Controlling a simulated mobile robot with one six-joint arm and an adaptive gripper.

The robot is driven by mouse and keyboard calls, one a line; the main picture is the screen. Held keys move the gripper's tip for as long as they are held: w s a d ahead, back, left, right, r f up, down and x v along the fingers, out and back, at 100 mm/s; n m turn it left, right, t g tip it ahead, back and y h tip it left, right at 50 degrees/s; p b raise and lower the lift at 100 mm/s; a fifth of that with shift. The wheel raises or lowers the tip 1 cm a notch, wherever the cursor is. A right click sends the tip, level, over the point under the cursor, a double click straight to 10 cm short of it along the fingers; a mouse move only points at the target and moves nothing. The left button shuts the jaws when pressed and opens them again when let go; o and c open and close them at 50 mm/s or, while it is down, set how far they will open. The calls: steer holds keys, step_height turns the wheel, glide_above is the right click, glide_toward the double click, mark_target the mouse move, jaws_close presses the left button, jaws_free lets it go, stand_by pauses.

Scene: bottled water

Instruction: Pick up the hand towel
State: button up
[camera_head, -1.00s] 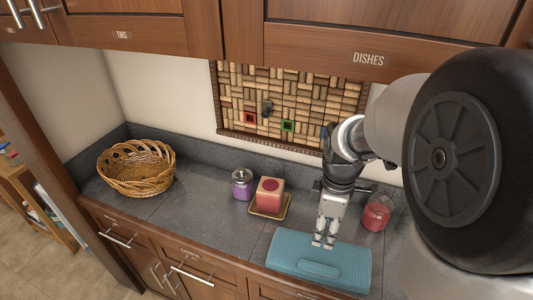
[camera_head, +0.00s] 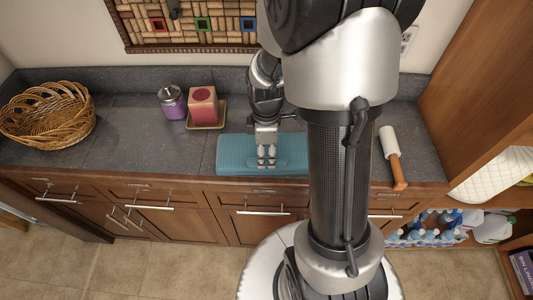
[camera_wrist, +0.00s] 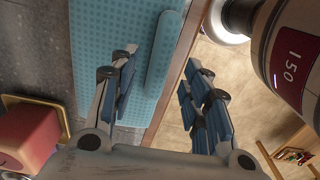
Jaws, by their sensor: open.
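The hand towel (camera_head: 233,152) is a folded teal textured cloth lying flat on the dark counter, along its front edge. My own arm hides its right part. My gripper (camera_head: 266,162) points down at the towel, in front of its middle. In the wrist view the towel (camera_wrist: 105,30) is at the upper left, and my gripper (camera_wrist: 160,80) is open and empty. There the left finger overlaps the towel while the right finger appears over the floor past the counter edge. I cannot tell the height between fingertips and cloth.
A wicker basket (camera_head: 48,118) stands at the left. A purple jar (camera_head: 172,103) and a red candle (camera_head: 203,105) on a small tray (camera_head: 207,125) stand left of my gripper. A white roller (camera_head: 389,143) with an orange handle lies at the right.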

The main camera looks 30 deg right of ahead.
mark_target(267, 159)
step_height(267, 159, down, 3)
steer(key=shift+d+f+b, duration=0.1)
steer(key=shift+f+b, duration=0.05)
steer(key=shift+b, duration=0.2)
steer(key=shift+s, duration=0.1)
steer(key=shift+c, duration=0.2)
jaws_close()
stand_by(0.4)
